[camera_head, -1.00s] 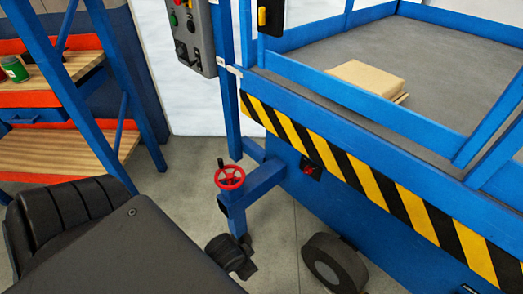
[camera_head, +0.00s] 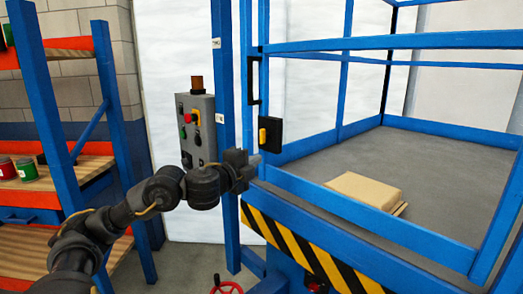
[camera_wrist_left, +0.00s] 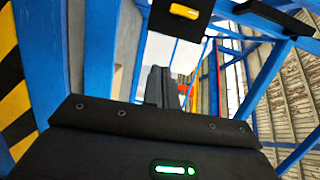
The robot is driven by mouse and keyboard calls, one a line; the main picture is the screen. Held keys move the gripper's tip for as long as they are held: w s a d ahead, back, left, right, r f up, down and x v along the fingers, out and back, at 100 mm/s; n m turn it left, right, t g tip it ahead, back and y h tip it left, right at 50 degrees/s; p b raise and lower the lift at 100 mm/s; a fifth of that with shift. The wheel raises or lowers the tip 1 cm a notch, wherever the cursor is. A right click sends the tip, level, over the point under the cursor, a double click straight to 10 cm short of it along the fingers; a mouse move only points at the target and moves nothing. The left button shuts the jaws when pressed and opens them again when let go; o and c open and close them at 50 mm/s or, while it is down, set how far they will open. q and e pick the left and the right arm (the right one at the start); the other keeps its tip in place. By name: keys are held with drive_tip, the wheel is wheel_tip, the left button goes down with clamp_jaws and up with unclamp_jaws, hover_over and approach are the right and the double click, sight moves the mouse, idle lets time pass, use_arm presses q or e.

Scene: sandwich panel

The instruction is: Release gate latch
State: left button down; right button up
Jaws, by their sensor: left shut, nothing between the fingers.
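The gate latch (camera_head: 270,133) is a black box with a yellow handle (camera_head: 263,136), mounted on the blue gate post of the lift platform. It also shows at the top of the left wrist view (camera_wrist_left: 184,11), with its yellow handle lying across it. My left gripper (camera_head: 254,160) is just below and slightly left of the latch in the head view. Its fingers (camera_wrist_left: 158,86) are together and empty, and I see no contact with the latch. My right gripper is in neither view.
A grey control box (camera_head: 197,130) with coloured buttons hangs left of the gate post. Blue rails (camera_head: 370,222) enclose the platform, where a cardboard box (camera_head: 366,188) lies. A black gate handle (camera_head: 253,80) is above the latch. Shelving (camera_head: 45,90) stands at left.

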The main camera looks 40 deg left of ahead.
use_arm(q)
drive_tip(key=shift+a+r, duration=0.3)
drive_tip(key=shift+r, duration=0.3)
